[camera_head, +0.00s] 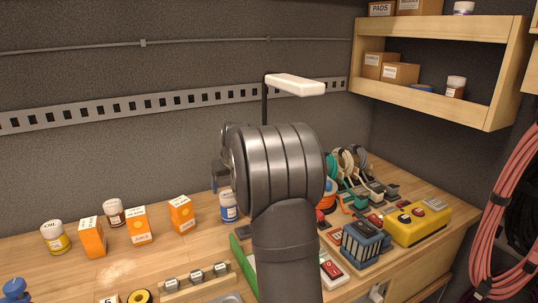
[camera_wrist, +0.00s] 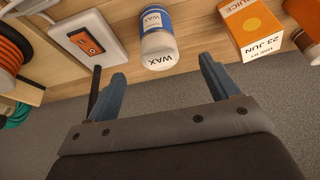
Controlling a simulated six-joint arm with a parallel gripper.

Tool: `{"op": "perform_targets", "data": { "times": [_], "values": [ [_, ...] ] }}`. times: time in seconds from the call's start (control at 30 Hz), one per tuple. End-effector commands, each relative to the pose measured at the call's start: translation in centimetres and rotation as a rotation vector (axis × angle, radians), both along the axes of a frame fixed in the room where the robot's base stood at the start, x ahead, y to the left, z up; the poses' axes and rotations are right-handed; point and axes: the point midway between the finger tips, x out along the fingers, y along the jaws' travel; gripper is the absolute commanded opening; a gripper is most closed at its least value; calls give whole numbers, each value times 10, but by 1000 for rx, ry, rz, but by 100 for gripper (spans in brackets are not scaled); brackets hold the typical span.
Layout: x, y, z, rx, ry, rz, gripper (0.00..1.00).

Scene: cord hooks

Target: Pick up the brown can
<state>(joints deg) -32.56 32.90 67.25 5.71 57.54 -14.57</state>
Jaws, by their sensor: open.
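A brown can (camera_head: 114,213) with a white lid and pale label stands upright on the wooden bench in the head view, at the left behind the orange cartons. A similar brown jar (camera_head: 455,87) stands on the wall shelf at the right. My gripper (camera_wrist: 162,68) is open and empty in the wrist view, its two blue-grey fingers well apart. My arm hides most of the gripper in the head view.
Orange cartons (camera_head: 138,226) and a yellow-and-white OIL can (camera_head: 55,237) stand near the brown can. In the wrist view, a juice carton (camera_wrist: 251,28) stands right of the WAX can and a switch box (camera_wrist: 88,38) left. A white lamp (camera_head: 295,84) overhangs the bench.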

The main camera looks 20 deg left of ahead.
Motion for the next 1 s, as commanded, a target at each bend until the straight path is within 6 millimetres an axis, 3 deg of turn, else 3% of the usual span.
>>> {"op": "perform_targets", "data": {
  "times": [0.17,0.27,0.37,0.47,0.6,0.7,0.83,1.0],
  "values": [
    [0,1,0,1,-1,2,80],
    [-4,19,2,6,-7,22,80],
    [-16,63,7,21,-22,76,80],
    [-40,127,15,45,-43,153,80],
    [-88,215,26,85,-69,262,80],
    [-122,263,32,110,-82,322,80],
    [-155,301,37,133,-92,374,80],
    [-168,320,33,142,-94,393,80]
  ]
}}
